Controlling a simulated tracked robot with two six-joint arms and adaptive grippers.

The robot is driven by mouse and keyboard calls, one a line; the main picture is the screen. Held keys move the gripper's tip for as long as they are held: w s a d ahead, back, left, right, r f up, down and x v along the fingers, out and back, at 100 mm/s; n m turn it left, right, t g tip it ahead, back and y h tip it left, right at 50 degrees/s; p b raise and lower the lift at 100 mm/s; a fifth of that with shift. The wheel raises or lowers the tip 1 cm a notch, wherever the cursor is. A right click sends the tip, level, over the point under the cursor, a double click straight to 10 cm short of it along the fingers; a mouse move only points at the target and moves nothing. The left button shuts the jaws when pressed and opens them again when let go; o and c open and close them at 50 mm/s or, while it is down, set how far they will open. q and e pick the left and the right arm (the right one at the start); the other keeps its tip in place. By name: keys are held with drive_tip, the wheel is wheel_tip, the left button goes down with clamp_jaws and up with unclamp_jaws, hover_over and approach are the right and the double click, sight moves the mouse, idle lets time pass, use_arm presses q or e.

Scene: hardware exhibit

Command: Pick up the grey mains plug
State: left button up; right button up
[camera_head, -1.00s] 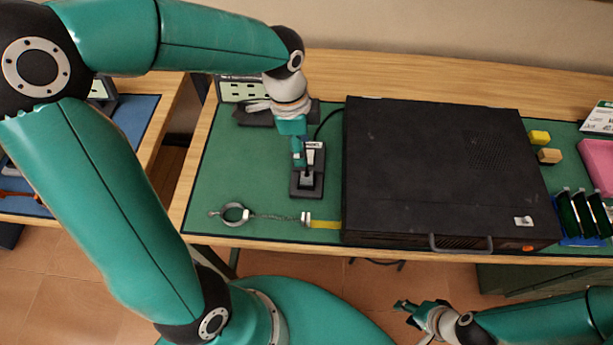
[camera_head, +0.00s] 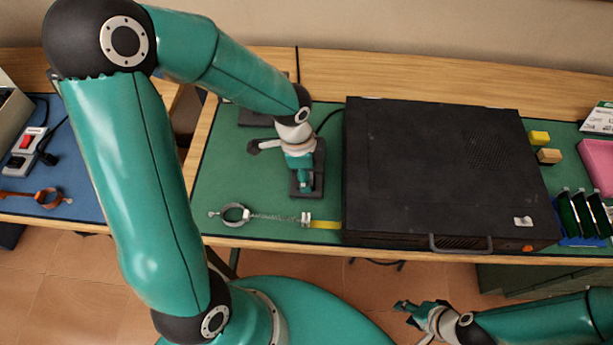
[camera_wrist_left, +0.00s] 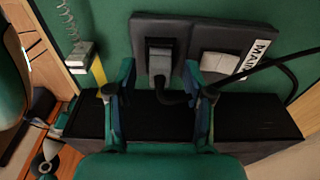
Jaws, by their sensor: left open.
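The grey mains plug (camera_wrist_left: 160,62) sits in a dark holder (camera_wrist_left: 180,30) with a white "MAINS" label, seen in the left wrist view. A black cable leaves the plug and curves off to the right. My left gripper (camera_wrist_left: 162,92) is open, with one finger on each side of the plug's cable end and a gap to both. In the head view my left gripper (camera_head: 304,184) is over the holder (camera_head: 319,180) and hides the plug. My right gripper (camera_head: 407,313) is off the table at the lower right, too small to tell its state.
A large black case (camera_head: 440,170) stands just right of the holder. A metal ring with a chain (camera_head: 236,215) and a yellow strip (camera_head: 326,225) lie near the front edge. Green mat (camera_head: 225,175) is bare to the left.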

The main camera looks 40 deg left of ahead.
use_arm(q)
drive_tip(key=c, duration=0.9)
drive_tip(key=shift+c, duration=0.2)
wheel_tip(320, 180, up, 20)
drive_tip(key=shift+p, duration=0.35)
